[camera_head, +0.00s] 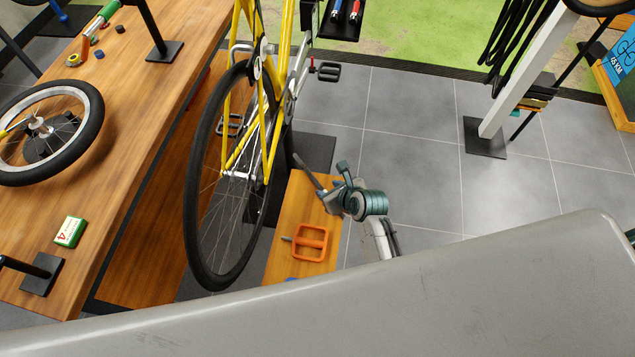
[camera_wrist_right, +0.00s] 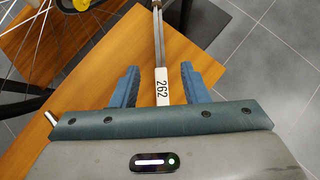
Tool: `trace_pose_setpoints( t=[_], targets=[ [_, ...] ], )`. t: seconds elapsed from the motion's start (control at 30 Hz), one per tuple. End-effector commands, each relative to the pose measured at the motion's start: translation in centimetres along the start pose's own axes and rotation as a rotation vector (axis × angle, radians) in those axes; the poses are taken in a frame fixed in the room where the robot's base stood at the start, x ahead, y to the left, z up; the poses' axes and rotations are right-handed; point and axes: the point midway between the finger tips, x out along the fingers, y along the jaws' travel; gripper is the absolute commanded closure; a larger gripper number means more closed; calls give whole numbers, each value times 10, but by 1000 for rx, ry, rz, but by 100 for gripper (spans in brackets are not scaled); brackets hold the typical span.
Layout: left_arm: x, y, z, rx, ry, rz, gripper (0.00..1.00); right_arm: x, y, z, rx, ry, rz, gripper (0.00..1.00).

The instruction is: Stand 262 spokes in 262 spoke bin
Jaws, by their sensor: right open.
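My right gripper (camera_head: 330,182) is over the narrow wooden bench beside the yellow bicycle. In the right wrist view its two blue fingers (camera_wrist_right: 160,68) are spread apart. A thin silver bundle of spokes (camera_wrist_right: 158,38) with a white tag reading 262 (camera_wrist_right: 162,87) lies between them, with a gap on each side. The bundle points away from the gripper, over the wood towards the floor. What bears its weight cannot be told. I cannot make out a bin marked 262 in either view. My left gripper is not in view.
An orange pedal (camera_head: 309,243) lies on the narrow bench (camera_head: 285,222). The bicycle wheel (camera_head: 190,190) stands close on its left. A workbench (camera_head: 125,130) at left holds a small wheel (camera_head: 88,140) and a green box (camera_head: 69,231). Grey floor on the right is mostly clear.

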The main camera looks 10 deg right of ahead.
Motion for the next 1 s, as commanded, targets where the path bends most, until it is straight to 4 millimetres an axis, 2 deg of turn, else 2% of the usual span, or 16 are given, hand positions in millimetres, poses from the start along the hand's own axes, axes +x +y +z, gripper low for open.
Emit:
trace_pose_setpoints(
  t=[0.17, 0.37, 0.53, 0.87, 1.0],
  targets=[
    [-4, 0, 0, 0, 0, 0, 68, 8, 0, 2, -1, 0, 0, 59],
    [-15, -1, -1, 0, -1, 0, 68, 32, 0, 4, -2, 1, 0, 59],
    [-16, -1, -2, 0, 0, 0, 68, 50, 0, 3, -2, 1, 0, 59],
    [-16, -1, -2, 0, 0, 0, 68, 55, 0, 2, -1, 0, -1, 59],
    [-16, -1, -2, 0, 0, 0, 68, 55, 0, 2, -2, 0, -1, 87]
  ],
)
